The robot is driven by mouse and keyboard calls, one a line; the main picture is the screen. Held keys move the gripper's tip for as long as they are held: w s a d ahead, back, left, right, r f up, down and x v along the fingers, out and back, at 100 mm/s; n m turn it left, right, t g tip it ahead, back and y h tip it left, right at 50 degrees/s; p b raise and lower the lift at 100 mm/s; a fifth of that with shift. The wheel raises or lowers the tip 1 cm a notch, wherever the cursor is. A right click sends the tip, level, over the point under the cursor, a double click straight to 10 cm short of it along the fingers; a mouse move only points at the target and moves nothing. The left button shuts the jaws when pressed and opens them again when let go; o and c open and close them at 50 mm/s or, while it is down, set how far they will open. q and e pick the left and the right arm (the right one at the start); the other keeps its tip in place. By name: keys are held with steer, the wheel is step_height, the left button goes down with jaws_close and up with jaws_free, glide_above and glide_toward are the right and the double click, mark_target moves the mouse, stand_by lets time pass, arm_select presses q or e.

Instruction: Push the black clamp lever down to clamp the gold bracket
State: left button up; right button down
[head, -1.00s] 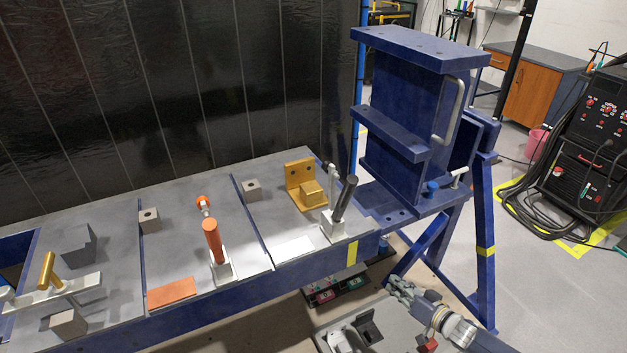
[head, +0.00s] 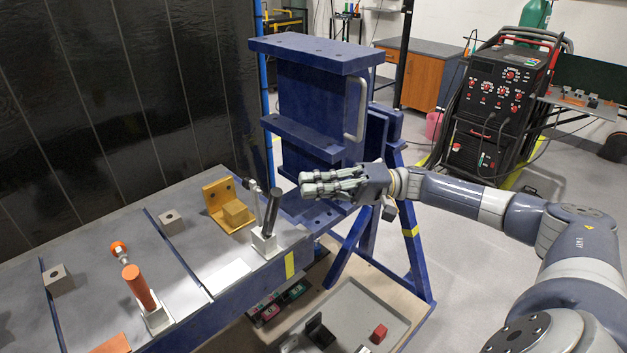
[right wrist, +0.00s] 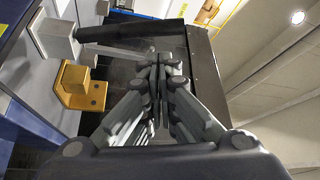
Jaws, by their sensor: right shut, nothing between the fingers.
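The black clamp lever (head: 271,212) stands raised and nearly upright, leaning slightly right, on a white clamp base (head: 264,242) at the table's right end. The gold bracket (head: 214,197), an L-shaped piece with a block in front, sits just left of the clamp. In the right wrist view the lever (right wrist: 130,33) crosses the upper part, and the bracket (right wrist: 82,97) lies below it at left. My right gripper (head: 304,185) is shut and empty, to the right of the lever, apart from it and near its top height. My left gripper is out of view.
A blue rotary jig frame (head: 315,95) with a grey handle (head: 355,108) stands right behind my right gripper. An orange-handled clamp (head: 138,286) is further left on the table. A grey tray (head: 352,310) lies below at the front.

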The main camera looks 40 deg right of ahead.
mark_target(271, 213)
steer(key=p+x, duration=0.2)
steer(key=x, duration=0.4)
steer(key=shift+a, duration=0.4)
